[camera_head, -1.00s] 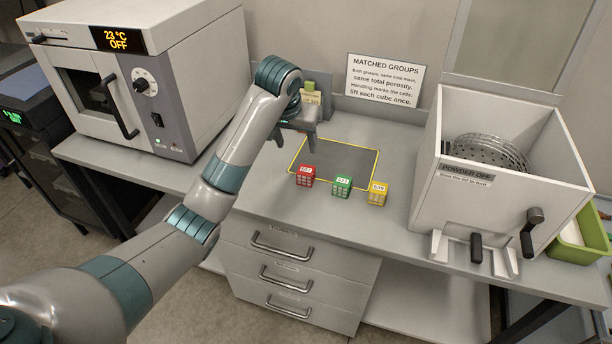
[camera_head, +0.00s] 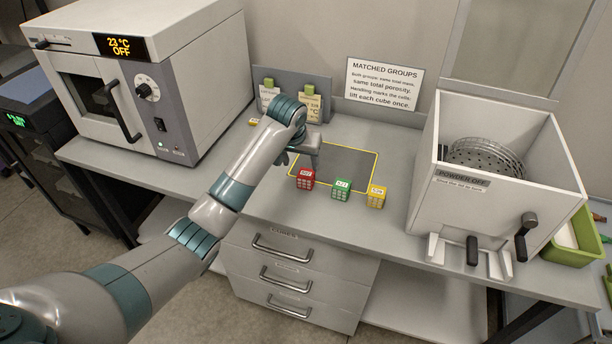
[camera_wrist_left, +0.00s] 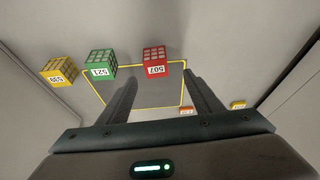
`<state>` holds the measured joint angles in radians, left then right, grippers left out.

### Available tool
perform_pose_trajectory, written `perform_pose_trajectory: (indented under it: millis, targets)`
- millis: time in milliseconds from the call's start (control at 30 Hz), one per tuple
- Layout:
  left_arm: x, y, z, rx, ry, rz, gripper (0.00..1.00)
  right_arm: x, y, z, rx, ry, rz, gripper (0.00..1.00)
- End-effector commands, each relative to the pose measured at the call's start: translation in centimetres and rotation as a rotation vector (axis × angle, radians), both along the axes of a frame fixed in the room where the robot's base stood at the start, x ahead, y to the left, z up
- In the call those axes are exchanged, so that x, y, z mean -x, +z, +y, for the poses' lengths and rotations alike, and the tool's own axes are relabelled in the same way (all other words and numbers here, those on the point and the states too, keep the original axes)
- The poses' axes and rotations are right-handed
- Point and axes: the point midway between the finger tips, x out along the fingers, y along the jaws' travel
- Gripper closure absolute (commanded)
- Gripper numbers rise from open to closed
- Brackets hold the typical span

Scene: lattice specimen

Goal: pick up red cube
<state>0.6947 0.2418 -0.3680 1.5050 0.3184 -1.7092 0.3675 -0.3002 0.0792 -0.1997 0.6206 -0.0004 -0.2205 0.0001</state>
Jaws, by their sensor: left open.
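The red cube (camera_head: 305,179), a lattice block with a white label reading 507, sits on the bench at the front edge of the yellow-outlined grey mat (camera_head: 348,163). It also shows in the left wrist view (camera_wrist_left: 154,60), beyond the fingers and roughly between their tips. My left gripper (camera_head: 302,160) is open and empty, above the mat's left side, just behind and apart from the red cube. Its two dark fingers show in the left wrist view (camera_wrist_left: 161,84). My right gripper is not in view.
A green cube (camera_head: 342,189) and a yellow cube (camera_head: 376,197) stand to the right of the red one. An oven (camera_head: 150,80) stands at the left, a white open box (camera_head: 480,215) at the right. A sign (camera_head: 384,82) stands behind. The mat's middle is clear.

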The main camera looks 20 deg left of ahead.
Motion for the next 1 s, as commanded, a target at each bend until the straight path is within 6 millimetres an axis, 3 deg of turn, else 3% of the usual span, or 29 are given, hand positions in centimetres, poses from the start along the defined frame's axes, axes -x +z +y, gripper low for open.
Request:
perform_pose_trajectory:
  millis: [300, 767, 1000]
  targets:
    - [-1.3, -3.2, 0.0, 0.0, 0.001, 0.001, 0.41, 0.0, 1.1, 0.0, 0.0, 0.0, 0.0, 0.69]
    - [-1.5, -3.5, -0.1, 0.0, 0.0, 0.001, 0.41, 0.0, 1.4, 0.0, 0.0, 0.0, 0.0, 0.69]
    - [-2.3, -5.2, -0.6, 0.0, 0.001, 0.003, 0.41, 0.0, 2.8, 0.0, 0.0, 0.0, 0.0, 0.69]
